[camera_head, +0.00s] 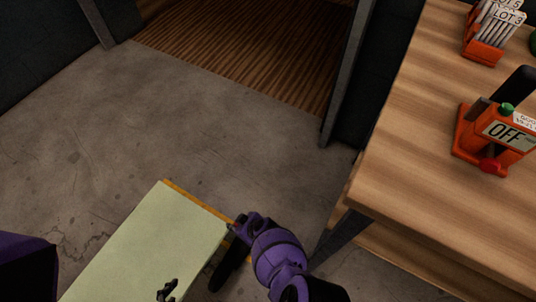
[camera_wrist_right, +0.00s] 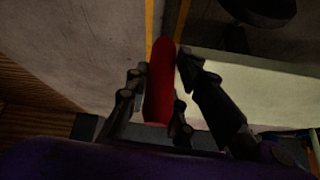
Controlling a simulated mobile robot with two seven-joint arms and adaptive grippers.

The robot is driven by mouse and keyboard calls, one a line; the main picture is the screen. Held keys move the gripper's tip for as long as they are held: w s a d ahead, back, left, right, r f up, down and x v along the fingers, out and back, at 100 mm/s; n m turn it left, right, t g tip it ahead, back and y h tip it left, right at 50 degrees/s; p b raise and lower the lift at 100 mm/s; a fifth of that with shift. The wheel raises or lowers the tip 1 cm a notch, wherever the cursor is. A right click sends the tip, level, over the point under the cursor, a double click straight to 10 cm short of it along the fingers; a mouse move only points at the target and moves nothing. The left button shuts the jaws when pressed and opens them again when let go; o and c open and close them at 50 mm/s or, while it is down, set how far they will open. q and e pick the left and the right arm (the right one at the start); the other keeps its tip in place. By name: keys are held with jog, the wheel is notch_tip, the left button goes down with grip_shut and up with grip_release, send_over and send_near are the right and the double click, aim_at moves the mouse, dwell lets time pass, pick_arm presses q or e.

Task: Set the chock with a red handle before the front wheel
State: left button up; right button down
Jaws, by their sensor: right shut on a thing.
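The red handle (camera_wrist_right: 160,85) of the chock stands between the dark fingers of my right gripper (camera_wrist_right: 160,100) in the right wrist view. The fingers are shut on it. The chock's body cannot be made out in either view. My purple right arm (camera_head: 275,255) reaches in from the bottom in the head view, beside the right edge of a pale green platform (camera_head: 150,240) with a yellow edge. A dark, long shape (camera_head: 230,265) lies by that edge, partly hidden by my arm. Small dark fingers, apparently my left gripper (camera_head: 168,290), show at the bottom; their opening is unclear. The front wheel cannot be identified surely.
A wooden table (camera_head: 420,130) stands at the right, with an orange device (camera_head: 490,140) marked OFF and an orange holder (camera_head: 485,45) marked LOT. Bare concrete floor (camera_head: 150,120) is free beyond the platform, up to a doorway with brown ribbed flooring (camera_head: 245,45).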

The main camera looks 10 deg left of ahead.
jog(key=c, duration=1.4)
grip_release()
jog(key=shift+c, duration=0.2)
